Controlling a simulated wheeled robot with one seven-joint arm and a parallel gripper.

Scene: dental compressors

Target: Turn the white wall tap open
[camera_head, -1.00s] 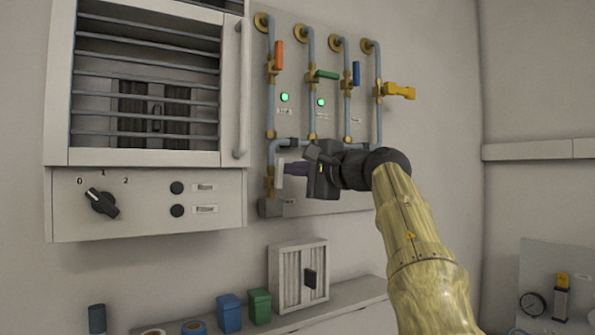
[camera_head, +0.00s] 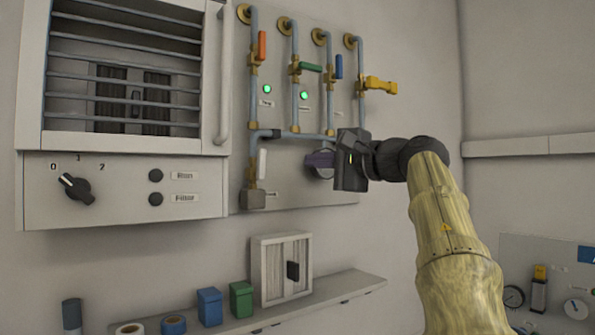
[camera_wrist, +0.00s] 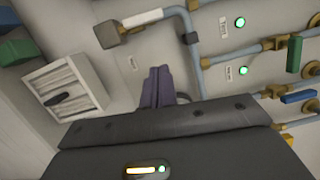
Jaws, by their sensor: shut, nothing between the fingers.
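The white wall tap (camera_head: 262,164) is on the lower left pipe of the wall panel, above a grey box. Its white lever stands upright, in line with the pipe. In the wrist view the white lever (camera_wrist: 143,18) shows at the top, also along its pipe. My gripper (camera_head: 318,160) is to the right of the tap, apart from it, in front of the panel. Its purple fingers (camera_wrist: 158,86) are shut together with nothing between them. Nothing hides the lever in the head view.
Orange (camera_head: 262,46), green (camera_head: 310,67), blue (camera_head: 339,66) and yellow (camera_head: 381,85) taps sit higher on the panel. A louvred cabinet with a knob (camera_head: 76,187) is at the left. A shelf (camera_head: 345,289) with a small cabinet (camera_head: 282,270) runs below.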

